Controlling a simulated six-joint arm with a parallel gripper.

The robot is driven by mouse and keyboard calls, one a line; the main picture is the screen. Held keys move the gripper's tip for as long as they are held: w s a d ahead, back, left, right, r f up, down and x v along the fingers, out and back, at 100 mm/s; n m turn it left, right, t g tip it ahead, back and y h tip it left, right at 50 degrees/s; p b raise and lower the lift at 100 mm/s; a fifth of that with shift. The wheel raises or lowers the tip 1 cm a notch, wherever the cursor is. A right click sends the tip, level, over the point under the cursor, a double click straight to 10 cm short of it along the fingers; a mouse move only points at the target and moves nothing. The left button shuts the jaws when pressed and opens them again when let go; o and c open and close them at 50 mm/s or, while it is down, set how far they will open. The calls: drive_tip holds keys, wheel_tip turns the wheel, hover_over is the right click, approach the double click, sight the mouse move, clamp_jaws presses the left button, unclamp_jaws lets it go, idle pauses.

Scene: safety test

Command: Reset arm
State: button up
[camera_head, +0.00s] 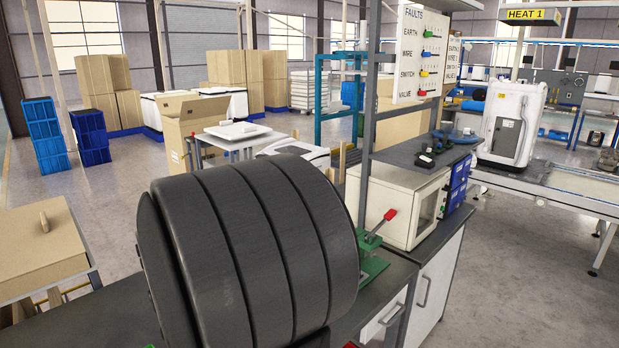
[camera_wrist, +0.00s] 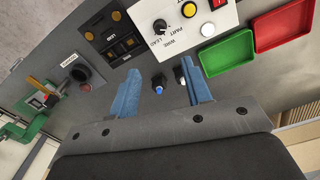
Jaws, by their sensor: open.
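My gripper (camera_wrist: 160,67) shows in the wrist view with its two blue fingers spread apart and nothing held between them. It is above a grey bench top (camera_wrist: 225,85) with test panels. A small blue-tipped knob (camera_wrist: 158,88) and a white-tipped one (camera_wrist: 180,76) appear between the fingers in the picture; I cannot tell how far below they are. In the head view, a big dark rounded part of my own arm fills the lower middle, and the gripper is hidden.
Near the fingers are a white dial panel (camera_wrist: 191,20), a black switch box (camera_wrist: 115,32), a red tray (camera_wrist: 284,25) and a green tray (camera_wrist: 227,53). A green clamp (camera_wrist: 22,125) sits at left. The head view shows a white oven-like box (camera_head: 396,205) and a faults board (camera_head: 421,55).

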wheel_tip(320, 180, down, 18)
drive_tip(key=shift+r, duration=0.15)
drive_tip(key=shift+r+m, duration=0.15)
drive_tip(key=shift+m, duration=0.35)
drive_tip(key=m, duration=0.4)
drive_tip(key=shift+m, duration=0.4)
drive_tip(key=m, duration=0.6)
drive_tip(key=shift+r, duration=0.65)
drive_tip(key=shift+o, duration=0.4)
